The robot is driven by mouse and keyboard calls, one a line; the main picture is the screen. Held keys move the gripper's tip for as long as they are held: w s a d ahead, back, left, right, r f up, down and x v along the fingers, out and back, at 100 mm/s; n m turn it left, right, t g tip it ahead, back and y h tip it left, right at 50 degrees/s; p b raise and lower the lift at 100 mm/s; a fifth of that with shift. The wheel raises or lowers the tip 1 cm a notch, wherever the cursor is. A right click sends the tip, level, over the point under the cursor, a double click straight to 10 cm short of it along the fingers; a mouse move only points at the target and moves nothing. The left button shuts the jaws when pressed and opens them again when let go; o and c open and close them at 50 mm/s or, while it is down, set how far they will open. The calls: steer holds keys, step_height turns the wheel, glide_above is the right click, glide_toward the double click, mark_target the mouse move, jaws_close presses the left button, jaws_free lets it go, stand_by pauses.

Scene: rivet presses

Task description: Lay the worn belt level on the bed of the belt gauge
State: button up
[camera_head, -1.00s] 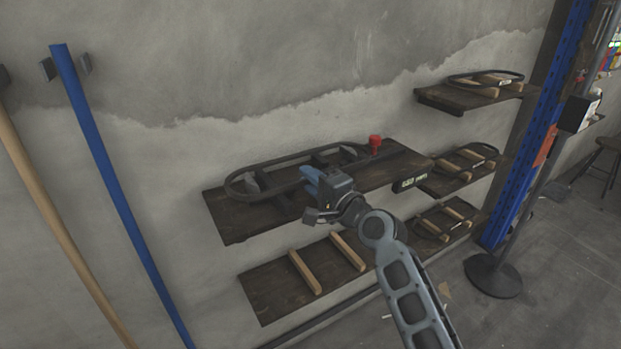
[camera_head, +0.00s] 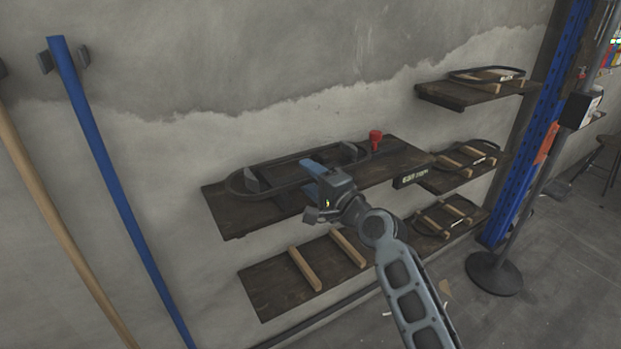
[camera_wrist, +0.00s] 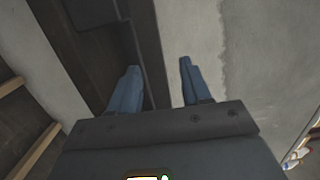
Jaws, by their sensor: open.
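The worn belt (camera_head: 231,184) is a dark closed loop lying low and looking level on the belt gauge. It runs around the two grey upright blocks of the gauge (camera_head: 251,179) on the upper wooden shelf. I cannot tell whether it touches the bed all along. My gripper (camera_head: 313,168) is at the front side of the belt, with its blue fingers apart. My arm hides part of the gauge's front. In the wrist view my gripper (camera_wrist: 159,66) is open with nothing between the fingers; a dark gauge or shelf edge passes by the left finger.
A red knob (camera_head: 376,137) and a small display (camera_head: 411,177) are at the gauge's right. A lower shelf (camera_head: 270,292) holds two bare wooden bars. Smaller shelves (camera_head: 470,92) at right hold other belts. Blue and tan poles lean at left.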

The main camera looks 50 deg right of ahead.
steer(key=shift+s, duration=0.1)
steer(key=s+a+b, duration=0.1)
steer(key=s, duration=0.6)
steer(key=shift+s+a, duration=0.15)
steer(key=shift+s, duration=0.15)
stand_by(0.4)
